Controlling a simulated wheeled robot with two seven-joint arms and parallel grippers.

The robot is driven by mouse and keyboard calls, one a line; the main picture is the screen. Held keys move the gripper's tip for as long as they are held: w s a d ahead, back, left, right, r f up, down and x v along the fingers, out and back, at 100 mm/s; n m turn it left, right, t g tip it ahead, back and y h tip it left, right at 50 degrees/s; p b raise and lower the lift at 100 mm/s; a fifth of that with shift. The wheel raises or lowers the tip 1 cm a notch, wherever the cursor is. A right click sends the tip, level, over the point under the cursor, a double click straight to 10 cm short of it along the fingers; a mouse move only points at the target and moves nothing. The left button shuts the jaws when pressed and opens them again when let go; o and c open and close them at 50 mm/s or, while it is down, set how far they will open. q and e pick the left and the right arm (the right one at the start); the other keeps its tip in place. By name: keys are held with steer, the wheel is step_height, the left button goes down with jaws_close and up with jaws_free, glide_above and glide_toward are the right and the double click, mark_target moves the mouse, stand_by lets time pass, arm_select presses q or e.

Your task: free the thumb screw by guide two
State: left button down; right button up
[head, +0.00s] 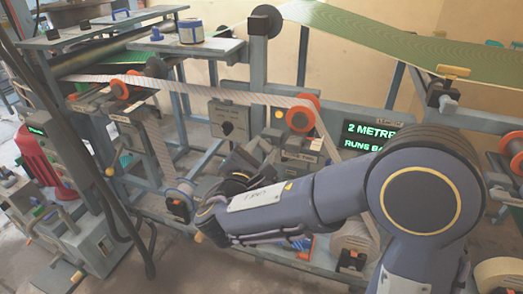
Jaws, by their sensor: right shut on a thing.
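A web guide with an orange-rimmed roller (302,114) stands at the middle of the press, with the pale web running over it. A second orange-rimmed roller (119,88) sits further left; I cannot read which guide number either bears. My right arm comes in from the right, and my right gripper (258,157) is in front of the frame, below and left of the middle roller. It is shut on a small part, probably the thumb screw, which the fingers and wrist hide. My left gripper is not in view.
A lit display (369,138) stands right of the middle roller, partly behind my arm. A green web (400,35) runs across the top right. A blue-and-white tin (191,31) stands on the upper shelf. Dark cables hang at the left. Bare floor shows below.

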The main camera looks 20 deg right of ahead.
steer(key=o, duration=1)
steer(key=v, duration=0.7)
steer(key=shift+s+a+p, duration=0.25)
steer(key=shift+s+p, duration=0.05)
steer(key=shift+s, duration=0.05)
